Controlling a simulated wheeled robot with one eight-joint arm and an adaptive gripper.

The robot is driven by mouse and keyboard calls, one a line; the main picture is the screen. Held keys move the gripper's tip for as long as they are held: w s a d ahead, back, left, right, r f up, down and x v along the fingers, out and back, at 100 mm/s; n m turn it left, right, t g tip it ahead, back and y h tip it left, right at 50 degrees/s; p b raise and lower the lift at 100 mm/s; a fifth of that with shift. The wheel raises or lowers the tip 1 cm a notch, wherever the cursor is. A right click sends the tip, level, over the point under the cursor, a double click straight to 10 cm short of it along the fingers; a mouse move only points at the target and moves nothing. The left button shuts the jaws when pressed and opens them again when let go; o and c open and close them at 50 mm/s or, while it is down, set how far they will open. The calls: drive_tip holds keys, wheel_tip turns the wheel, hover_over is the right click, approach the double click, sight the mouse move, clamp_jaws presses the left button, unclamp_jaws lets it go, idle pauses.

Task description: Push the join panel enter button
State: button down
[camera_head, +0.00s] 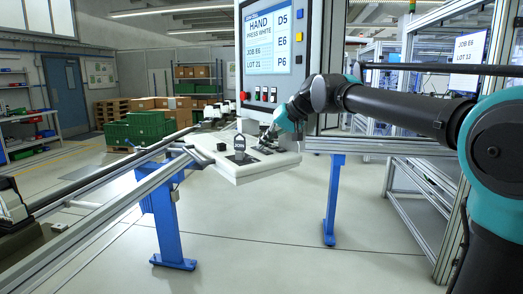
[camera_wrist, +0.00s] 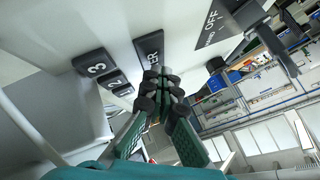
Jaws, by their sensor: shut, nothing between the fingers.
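The join panel (camera_head: 228,165) is a white slanted console with a small dark upright sign (camera_head: 239,146) that seems to read JOIN. Dark keys lie on its top to the right of the sign. In the wrist view, the enter button (camera_wrist: 149,45) is a dark key whose visible letters end in ER. My gripper (camera_wrist: 160,76) is shut and empty, its fingertips covering the lower end of that key. I cannot tell whether they touch it. In the head view my gripper (camera_head: 271,133) is over the right part of the console, partly hiding the keys.
Smaller keys, one marked 3 (camera_wrist: 95,63), sit left of the enter button. A dark plate marked OFF (camera_wrist: 211,24) is to its right. A screen panel (camera_head: 268,40) reading HAND, PRESS WHITE stands behind the console, with coloured buttons. Conveyor rails (camera_head: 125,188) run at the left.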

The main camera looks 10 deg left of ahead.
sight(264, 150)
drive_tip(key=shift+r, duration=0.8)
drive_tip(key=shift+r, duration=2.55)
